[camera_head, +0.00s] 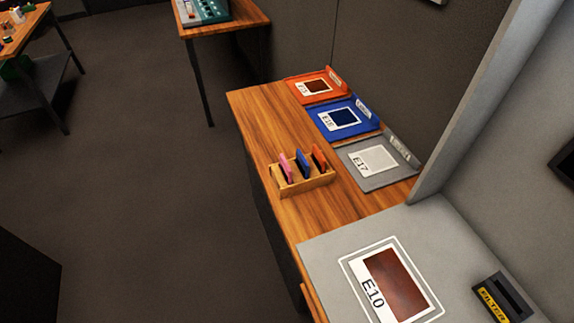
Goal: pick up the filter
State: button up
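A small dark block with a yellow label reading "FILTER" (502,299) stands on the grey panel surface at the bottom right. Its top seems to have a slot; whether anything sits in it is hard to tell. A wooden rack (307,184) on the wooden table holds three thin upright pieces: a pink one (287,166), a blue one (303,164) and an orange one (319,157). I cannot tell whether these pieces are filters. My gripper is not in view.
A framed reddish-brown plate marked E10 (396,285) is on the grey panel (325,252). A partition post (470,110) rises behind.

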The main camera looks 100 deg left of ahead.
aim_at(303, 164)
jog(key=k+l+u, duration=0.1)
jog(key=u, duration=3.1)
jog(key=z, duration=0.4)
jog(key=k+j+z, duration=0.1)
jog(key=z, duration=0.65)
jog(key=k+z, duration=0.1)
jog(key=z, duration=0.25)
jog(key=u, duration=1.4)
